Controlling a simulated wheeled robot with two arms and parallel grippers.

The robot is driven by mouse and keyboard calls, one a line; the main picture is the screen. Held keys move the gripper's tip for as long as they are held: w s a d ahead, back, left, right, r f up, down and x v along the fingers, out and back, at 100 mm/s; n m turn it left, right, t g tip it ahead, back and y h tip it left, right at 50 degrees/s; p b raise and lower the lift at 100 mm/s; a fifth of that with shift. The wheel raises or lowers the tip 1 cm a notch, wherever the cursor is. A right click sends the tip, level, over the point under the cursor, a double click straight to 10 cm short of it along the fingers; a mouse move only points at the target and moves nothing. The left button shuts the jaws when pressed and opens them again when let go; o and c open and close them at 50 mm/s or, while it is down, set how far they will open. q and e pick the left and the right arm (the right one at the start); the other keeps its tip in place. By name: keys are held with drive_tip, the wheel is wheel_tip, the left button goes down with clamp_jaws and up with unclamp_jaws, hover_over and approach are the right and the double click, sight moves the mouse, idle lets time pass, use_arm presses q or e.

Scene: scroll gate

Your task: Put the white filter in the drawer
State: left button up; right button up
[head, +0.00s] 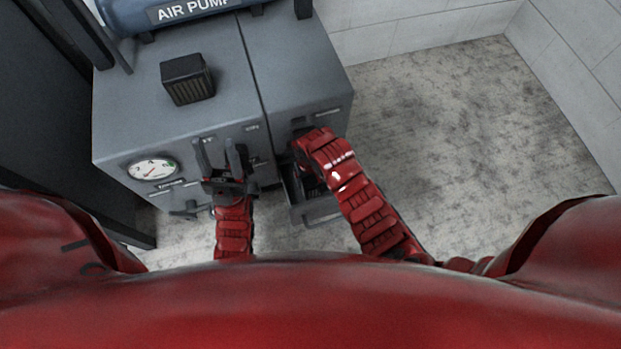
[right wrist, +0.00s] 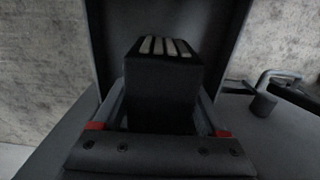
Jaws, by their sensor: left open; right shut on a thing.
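The white filter (right wrist: 160,85), a dark block with pale white strips on its end, shows in the right wrist view. My right gripper (right wrist: 160,118) is shut on it, one finger on each side. In the head view the right arm reaches over the open drawer (head: 318,213) at the cabinet's front right; the arm hides the filter and much of the drawer. In the right wrist view, dark walls stand around the filter; I cannot tell whether it touches them. My left gripper (head: 223,160) is open and empty, in front of the cabinet, left of the drawer.
The grey cabinet (head: 215,60) carries a dark block (head: 187,80) and a blue air pump tank (head: 185,12). A pressure gauge (head: 152,168) is on its front left. Bare floor (head: 450,130) lies clear to the right, up to a white tiled wall (head: 385,25).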

drive_tip(key=o, duration=1.4)
wheel_tip(320, 180, up, 12)
drive_tip(key=p, duration=0.5)
drive_tip(key=shift+r, duration=0.1)
